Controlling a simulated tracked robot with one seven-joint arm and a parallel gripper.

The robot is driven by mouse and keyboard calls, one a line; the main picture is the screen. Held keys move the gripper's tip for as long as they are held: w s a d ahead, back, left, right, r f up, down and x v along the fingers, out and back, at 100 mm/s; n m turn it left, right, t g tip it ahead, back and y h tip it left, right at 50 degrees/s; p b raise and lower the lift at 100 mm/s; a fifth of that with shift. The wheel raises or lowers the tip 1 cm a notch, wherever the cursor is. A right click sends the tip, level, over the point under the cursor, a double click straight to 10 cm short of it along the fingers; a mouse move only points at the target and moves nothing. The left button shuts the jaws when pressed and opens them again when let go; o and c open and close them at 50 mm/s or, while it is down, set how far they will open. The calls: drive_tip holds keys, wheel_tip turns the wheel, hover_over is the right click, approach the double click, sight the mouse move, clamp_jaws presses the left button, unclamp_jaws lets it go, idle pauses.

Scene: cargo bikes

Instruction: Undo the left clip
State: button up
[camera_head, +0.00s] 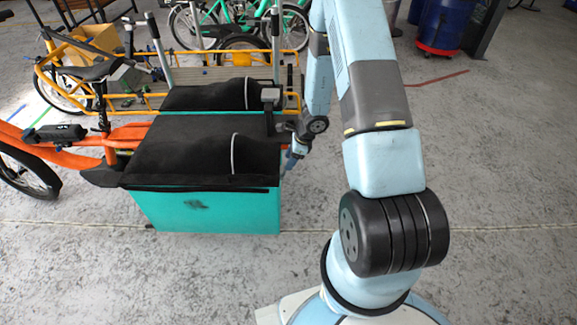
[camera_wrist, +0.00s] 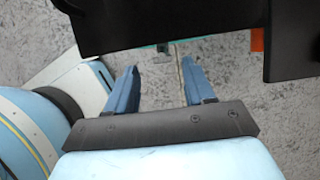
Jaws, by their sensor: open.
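A cargo bike carries a teal box (camera_head: 205,211) under a black cover (camera_head: 180,146) in the head view. My gripper (camera_head: 291,162) points down beside the right end of the box, close to its upper edge. In the wrist view my gripper (camera_wrist: 157,78) shows two blue fingers spread apart with only floor between them. The black cover (camera_wrist: 165,20) hangs across the top of that view, beyond the fingertips. A small dark piece (camera_wrist: 163,47) shows below its edge, which may be a clip; I cannot tell. No left clip can be made out clearly in the head view.
The bike's orange frame (camera_head: 127,133) and rear wheel (camera_head: 24,172) are at the left. A yellow-framed cargo bike (camera_head: 145,98) stands close behind, with green bicycles (camera_head: 222,18) farther back. A blue bin (camera_head: 446,22) is at the upper right. Floor in front and right is clear.

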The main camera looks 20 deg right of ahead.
drive_tip(key=shift+x, duration=2.4)
drive_tip(key=shift+s, duration=0.15)
clamp_jaws()
drive_tip(key=shift+a, duration=0.1)
